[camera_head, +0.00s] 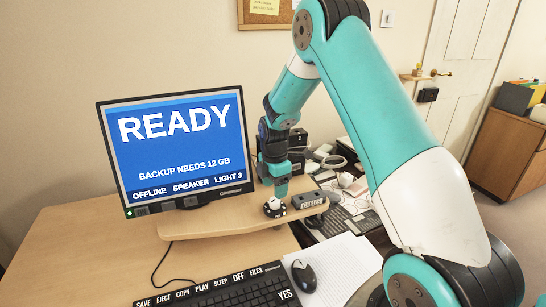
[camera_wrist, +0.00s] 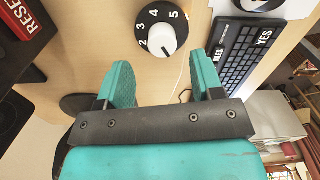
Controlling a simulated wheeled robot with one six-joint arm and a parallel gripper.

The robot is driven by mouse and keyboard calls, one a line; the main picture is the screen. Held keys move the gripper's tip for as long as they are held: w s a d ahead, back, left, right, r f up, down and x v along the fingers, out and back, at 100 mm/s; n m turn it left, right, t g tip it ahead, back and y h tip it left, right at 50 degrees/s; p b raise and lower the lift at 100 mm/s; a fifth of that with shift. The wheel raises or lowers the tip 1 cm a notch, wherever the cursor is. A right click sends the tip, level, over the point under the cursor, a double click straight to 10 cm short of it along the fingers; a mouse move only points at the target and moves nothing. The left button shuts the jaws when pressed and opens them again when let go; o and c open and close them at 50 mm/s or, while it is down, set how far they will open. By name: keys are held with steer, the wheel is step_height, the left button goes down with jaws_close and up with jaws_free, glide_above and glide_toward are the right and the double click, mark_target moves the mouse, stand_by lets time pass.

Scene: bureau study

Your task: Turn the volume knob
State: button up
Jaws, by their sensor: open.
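The volume knob is a black round dial (camera_wrist: 148,13) with white numbers and a white centre cap (camera_wrist: 161,37). A dark mark on the cap points toward the lower edge in the wrist view; the number there cannot be read. In the head view the knob (camera_head: 274,211) sits on the wooden monitor stand, below the monitor's lower right corner. My gripper (camera_wrist: 160,62) is open and empty. In the wrist view its teal fingers point toward the knob, one to each side, with the dial just beyond the tips. In the head view my gripper (camera_head: 274,187) is directly above it.
The monitor (camera_head: 170,148) reads READY. The keyboard (camera_head: 228,291) and mouse (camera_head: 304,276) lie in front of the stand (camera_head: 205,225). A red RESET block (camera_wrist: 24,16) is in the wrist view's upper left.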

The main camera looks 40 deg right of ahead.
mark_target(273, 198)
step_height(273, 198, up, 13)
steer(key=shift+w+b, duration=0.2)
steer(key=shift+b, duration=0.25)
steer(key=shift+a, duration=0.1)
